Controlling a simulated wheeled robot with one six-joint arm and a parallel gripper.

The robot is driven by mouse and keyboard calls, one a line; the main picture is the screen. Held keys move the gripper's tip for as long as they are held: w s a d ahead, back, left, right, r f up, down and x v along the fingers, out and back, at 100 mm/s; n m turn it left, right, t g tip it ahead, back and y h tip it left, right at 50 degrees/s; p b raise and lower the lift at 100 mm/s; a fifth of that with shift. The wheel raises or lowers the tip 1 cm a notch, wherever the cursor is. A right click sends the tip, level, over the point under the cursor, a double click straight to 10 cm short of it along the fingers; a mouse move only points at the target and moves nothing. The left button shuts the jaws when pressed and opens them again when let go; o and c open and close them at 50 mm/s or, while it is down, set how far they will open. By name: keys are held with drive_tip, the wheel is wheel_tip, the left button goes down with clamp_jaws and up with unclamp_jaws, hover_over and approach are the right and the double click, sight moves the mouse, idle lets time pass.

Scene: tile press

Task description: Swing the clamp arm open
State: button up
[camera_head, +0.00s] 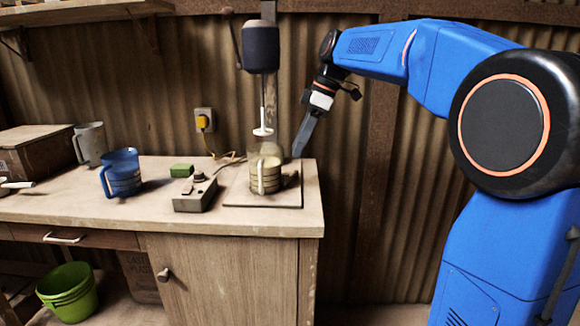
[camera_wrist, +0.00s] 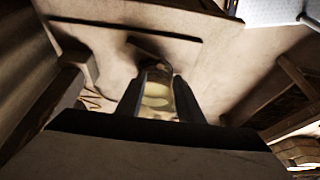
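A yellow plug (camera_head: 203,121) is in the wall socket. The worktop's right edge is close beside the plate.

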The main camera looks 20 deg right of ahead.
sight(291, 176)
drive_tip(key=x, duration=0.7)
drive_tip(key=shift+f, duration=0.1)
clamp_jaws()
